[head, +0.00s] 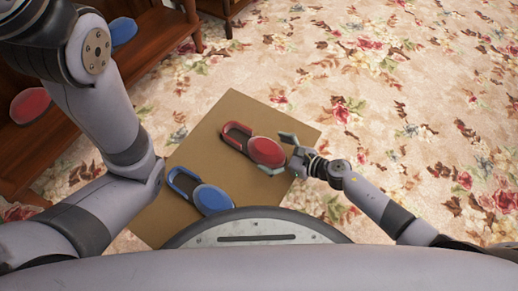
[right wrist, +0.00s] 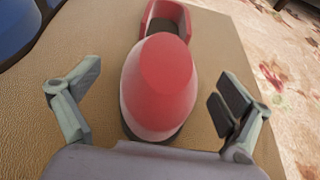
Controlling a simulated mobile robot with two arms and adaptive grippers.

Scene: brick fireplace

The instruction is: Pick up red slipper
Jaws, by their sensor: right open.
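A red slipper (head: 264,151) lies on a tan board (head: 235,112), its rounded toe toward my right gripper and its open heel end toward the upper left. My right gripper (head: 280,154) is open at the toe end of this slipper. In the right wrist view the red slipper (right wrist: 160,85) lies between the two spread fingers of the right gripper (right wrist: 158,95), with a gap on each side. A second red slipper (head: 31,105) shows at the left on the wooden furniture. My left arm comes in from the left, but its gripper is not visible.
A blue slipper (head: 212,198) lies on the board near my body, and another blue one (head: 123,31) is on the wooden furniture (head: 150,45) at the upper left. Floral carpet (head: 400,90) is open to the right and beyond the board.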

